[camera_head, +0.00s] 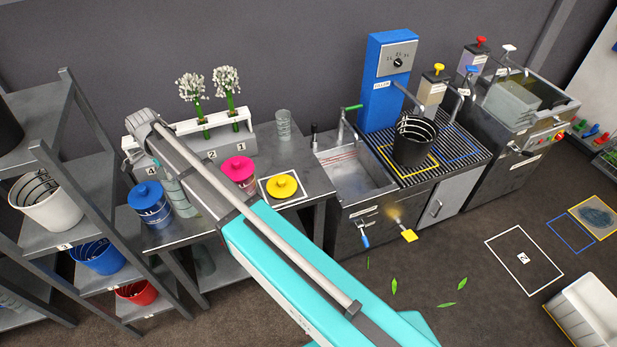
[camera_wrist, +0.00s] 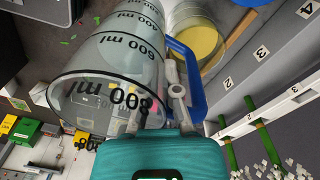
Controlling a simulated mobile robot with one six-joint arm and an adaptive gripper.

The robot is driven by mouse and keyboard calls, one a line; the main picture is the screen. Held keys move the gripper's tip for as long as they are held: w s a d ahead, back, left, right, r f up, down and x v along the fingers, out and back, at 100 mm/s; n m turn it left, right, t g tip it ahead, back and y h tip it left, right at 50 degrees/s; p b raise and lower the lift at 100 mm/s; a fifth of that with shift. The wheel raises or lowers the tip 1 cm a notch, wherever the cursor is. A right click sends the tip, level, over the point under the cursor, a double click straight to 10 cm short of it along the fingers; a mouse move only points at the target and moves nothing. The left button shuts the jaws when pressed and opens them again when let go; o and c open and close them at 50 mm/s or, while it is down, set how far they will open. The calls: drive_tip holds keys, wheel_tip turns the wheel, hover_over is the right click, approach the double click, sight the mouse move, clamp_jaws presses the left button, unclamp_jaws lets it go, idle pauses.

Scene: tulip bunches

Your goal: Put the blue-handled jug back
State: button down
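The clear jug (camera_wrist: 108,75) fills the left of the wrist view, with its wide rim toward the camera and black millilitre marks on its wall. Its blue handle (camera_wrist: 203,85) is on the right side of it. My gripper (camera_wrist: 157,100) is at the handle side of the jug. One grey finger lies between the jug wall and the outer bar of the handle, and the other shows close to the wall. I cannot tell whether they are closed on the handle. In the head view my arm hides the gripper and the handle; clear jug glass (camera_head: 180,195) shows beside the arm.
On the steel table (camera_head: 290,160) are a blue-lidded pot (camera_head: 150,205), a pink-lidded pot (camera_head: 238,172), a yellow-lidded pot (camera_head: 282,186) on a white outline, a glass (camera_head: 283,125) and a numbered rack (camera_head: 245,140) with white flowers. A shelf (camera_head: 65,235) with buckets stands left; the sink (camera_head: 355,170) is right.

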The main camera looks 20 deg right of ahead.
drive_tip(key=s+d+f+b, duration=0.1)
drive_tip(key=s+d, duration=0.1)
drive_tip(key=s, duration=0.7)
drive_tip(key=s+d+f+b, duration=0.1)
drive_tip(key=s+d, duration=0.1)
drive_tip(key=s, duration=0.8)
drive_tip(key=shift+d, duration=0.15)
